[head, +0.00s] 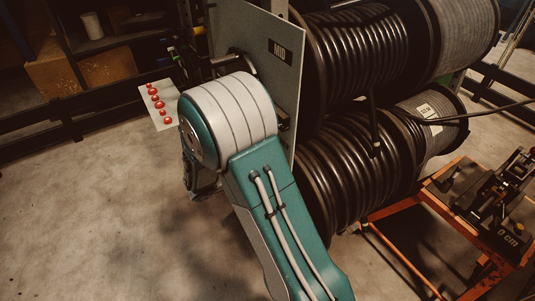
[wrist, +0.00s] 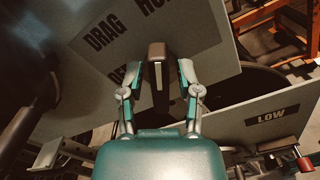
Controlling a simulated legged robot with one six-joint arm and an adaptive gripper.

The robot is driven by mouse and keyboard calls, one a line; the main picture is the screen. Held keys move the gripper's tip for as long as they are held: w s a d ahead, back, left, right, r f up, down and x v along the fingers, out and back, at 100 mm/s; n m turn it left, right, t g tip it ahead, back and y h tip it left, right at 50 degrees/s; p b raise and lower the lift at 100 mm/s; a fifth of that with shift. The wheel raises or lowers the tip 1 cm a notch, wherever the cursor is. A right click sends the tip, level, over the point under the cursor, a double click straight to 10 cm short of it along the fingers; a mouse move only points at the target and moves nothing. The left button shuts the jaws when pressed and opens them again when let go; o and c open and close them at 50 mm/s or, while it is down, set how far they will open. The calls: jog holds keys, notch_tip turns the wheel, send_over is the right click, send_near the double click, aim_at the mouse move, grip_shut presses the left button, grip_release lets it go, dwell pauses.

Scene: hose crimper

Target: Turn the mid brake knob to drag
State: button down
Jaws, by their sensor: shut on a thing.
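The mid brake knob (wrist: 157,67) is a dark brown-grey bar with a pale line, in the middle of the wrist view. My gripper (wrist: 158,72) is around it, one finger on each side, shut on it. The panel (wrist: 215,25) behind carries a dark label with "DRAG" (wrist: 103,35) to the knob's upper left and a partly hidden word starting "HO" at the top. A third word below "DRAG" is mostly covered by the left finger. In the head view the panel bears a "MID" label (head: 280,52); my arm hides the knob there.
Large hose reels (head: 350,60) stand right of the panel. A plate marked "LOW" (wrist: 272,117) lies at the right of the wrist view. An orange cart (head: 440,205) stands at right, and a plate with several red buttons (head: 158,104) at left. Open floor (head: 80,220) lies at lower left.

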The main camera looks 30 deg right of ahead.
jog(key=shift+n, duration=0.3)
jog(key=n, duration=0.5)
jog(key=shift+w, duration=0.2)
jog(key=n, duration=0.6)
jog(key=shift+w+a, duration=0.1)
jog(key=shift+w, duration=0.05)
jog(key=shift+r, duration=0.1)
jog(key=c, duration=0.6)
grip_release()
jog(key=shift+w, duration=0.1)
